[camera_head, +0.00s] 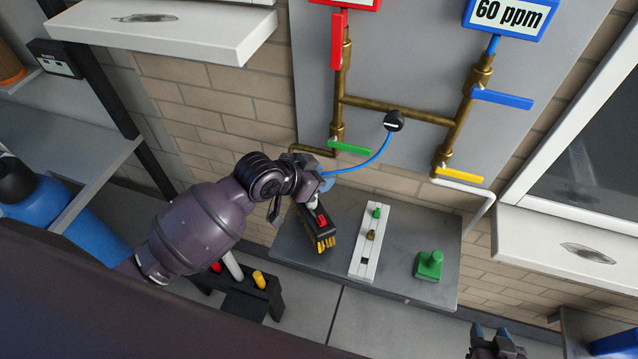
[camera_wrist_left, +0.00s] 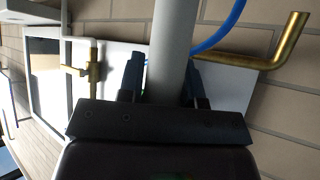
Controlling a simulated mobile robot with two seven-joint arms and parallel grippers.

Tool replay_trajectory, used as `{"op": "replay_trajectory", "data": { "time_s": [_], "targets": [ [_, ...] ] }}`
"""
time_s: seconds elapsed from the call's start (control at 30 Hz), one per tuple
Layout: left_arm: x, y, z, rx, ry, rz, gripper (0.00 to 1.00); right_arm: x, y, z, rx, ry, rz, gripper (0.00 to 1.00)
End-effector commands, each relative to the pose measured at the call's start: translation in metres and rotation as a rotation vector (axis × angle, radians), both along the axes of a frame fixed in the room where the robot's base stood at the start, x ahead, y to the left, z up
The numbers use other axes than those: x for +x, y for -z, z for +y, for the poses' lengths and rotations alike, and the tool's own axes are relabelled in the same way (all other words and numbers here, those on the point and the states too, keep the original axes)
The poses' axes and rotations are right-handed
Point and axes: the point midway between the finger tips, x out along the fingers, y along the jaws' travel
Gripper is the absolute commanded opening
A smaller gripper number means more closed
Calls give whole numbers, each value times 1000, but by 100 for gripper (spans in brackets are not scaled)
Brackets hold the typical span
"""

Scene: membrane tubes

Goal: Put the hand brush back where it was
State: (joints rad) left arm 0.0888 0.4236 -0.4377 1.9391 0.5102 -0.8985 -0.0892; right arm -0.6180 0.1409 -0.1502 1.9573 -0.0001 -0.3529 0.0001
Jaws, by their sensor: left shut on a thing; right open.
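The hand brush (camera_head: 323,238) has a dark head with yellow bristles, a red patch and a light grey handle. My left gripper (camera_head: 318,186) is shut on the handle, above the left part of a grey shelf (camera_head: 410,238). The bristle end points down toward the shelf; I cannot tell whether it touches. In the left wrist view the grey handle (camera_wrist_left: 170,50) stands between the two fingers, and the brush head is out of sight. My right gripper (camera_head: 496,344) is open and empty at the bottom edge, partly cut off.
A white slotted rail (camera_head: 361,262) with green and brass pieces and a green block (camera_head: 429,265) stand on the shelf. A black rack (camera_head: 255,298) with several coloured handles is below left. Brass pipes (camera_head: 398,110) with coloured levers and a blue hose (camera_head: 362,165) hang behind.

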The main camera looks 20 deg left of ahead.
Motion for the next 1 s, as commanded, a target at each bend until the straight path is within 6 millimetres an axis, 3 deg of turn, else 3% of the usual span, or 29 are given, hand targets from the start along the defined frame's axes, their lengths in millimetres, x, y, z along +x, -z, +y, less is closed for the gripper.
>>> {"op": "replay_trajectory", "data": {
  "time_s": [0.23,0.63,0.67,0.7,0.8,1.0],
  "targets": [
    [1,24,-1,-2,1,-4,0,0,-1,0,0,0,3,43],
    [1,28,-1,-1,1,-4,0,-1,0,0,1,1,4,43],
    [0,30,0,1,1,1,37,-1,0,0,1,1,4,43],
    [0,30,0,1,1,0,43,-1,0,0,1,1,4,43],
    [0,30,0,1,1,0,58,-1,0,0,1,1,3,43],
    [0,30,0,1,1,0,58,-1,0,0,1,1,3,43]
  ]
}}
